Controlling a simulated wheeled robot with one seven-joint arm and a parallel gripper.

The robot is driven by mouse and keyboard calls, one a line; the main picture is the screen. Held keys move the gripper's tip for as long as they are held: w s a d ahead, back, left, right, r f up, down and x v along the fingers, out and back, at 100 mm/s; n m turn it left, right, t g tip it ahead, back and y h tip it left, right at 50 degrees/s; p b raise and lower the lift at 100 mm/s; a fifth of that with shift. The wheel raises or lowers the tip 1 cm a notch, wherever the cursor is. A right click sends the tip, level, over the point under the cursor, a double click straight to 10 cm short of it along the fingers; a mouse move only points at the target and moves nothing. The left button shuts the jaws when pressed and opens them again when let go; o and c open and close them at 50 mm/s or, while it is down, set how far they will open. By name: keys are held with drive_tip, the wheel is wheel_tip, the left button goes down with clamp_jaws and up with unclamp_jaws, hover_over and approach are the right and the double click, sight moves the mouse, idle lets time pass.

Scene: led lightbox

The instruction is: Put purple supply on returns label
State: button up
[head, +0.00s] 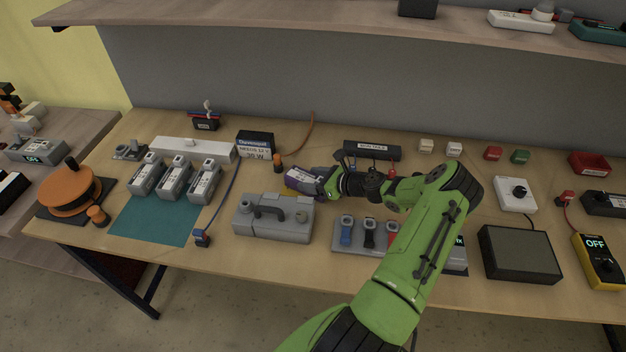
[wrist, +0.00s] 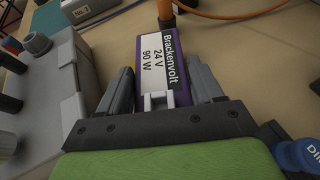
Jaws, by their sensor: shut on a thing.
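The purple supply (head: 303,179) is a small box with a white label reading Brackenvolt 24 V 90 W, which is legible in the wrist view (wrist: 178,92). My gripper (head: 322,182) is shut on it; in the wrist view the two grey fingers (wrist: 162,76) stand on either side of it. I cannot make out a returns label; my arm hides part of the bench.
The grey case (head: 273,217) stands close in front of the supply. A black supply (head: 255,143) stands behind left, with an orange-capped plug (head: 278,162) near it. Several grey units stand by a teal mat (head: 155,224). An orange cable (head: 311,131) lies behind.

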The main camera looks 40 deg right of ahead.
drive_tip(key=shift+f, duration=0.1)
drive_tip(key=o, duration=1.4)
